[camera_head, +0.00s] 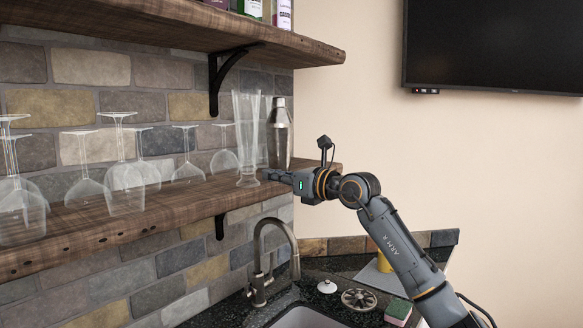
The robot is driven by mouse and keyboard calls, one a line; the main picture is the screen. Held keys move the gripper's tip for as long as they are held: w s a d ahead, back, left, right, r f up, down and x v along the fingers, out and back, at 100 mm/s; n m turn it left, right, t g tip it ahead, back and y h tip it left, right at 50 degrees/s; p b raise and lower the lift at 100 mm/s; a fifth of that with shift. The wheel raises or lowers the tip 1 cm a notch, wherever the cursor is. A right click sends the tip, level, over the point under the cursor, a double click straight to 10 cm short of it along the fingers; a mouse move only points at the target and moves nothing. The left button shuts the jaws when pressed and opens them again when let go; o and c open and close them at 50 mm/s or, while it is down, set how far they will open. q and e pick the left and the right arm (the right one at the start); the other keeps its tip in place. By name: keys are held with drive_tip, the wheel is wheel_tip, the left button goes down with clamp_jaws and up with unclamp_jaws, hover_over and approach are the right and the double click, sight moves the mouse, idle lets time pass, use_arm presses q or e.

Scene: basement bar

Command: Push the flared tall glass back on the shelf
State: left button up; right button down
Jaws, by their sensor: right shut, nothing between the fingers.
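The flared tall glass (246,138) stands upright near the front edge of the lower wooden shelf (180,205), toward its right end. It is clear and widens toward the top. My right gripper (268,175) comes in from the right, shut and empty. Its fingertips are at the lower part of the glass, just to its right; I cannot tell whether they touch it. My left gripper is not in view.
A metal shaker (280,135) stands behind my right gripper, close to the tall glass. Several upside-down stemmed glasses (122,165) fill the shelf to the left. An upper shelf (180,22) with a bracket (222,78) hangs above. A faucet (270,255) rises below.

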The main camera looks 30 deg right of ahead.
sight(258, 172)
drive_tip(key=shift+p+x, duration=0.35)
drive_tip(key=shift+x, duration=0.6)
drive_tip(key=shift+w+a, duration=0.1)
drive_tip(key=shift+w, duration=0.15)
drive_tip(key=shift+w+a+r, duration=0.1)
drive_tip(key=shift+w, duration=0.1)
drive_tip(key=p+x, duration=0.2)
drive_tip(key=x, duration=0.1)
drive_tip(key=shift+w+a, duration=0.1)
drive_tip(key=shift+w, duration=0.25)
drive_tip(key=shift+w+a, duration=0.1)
drive_tip(key=shift+w, duration=0.15)
drive_tip(key=shift+s, duration=0.15)
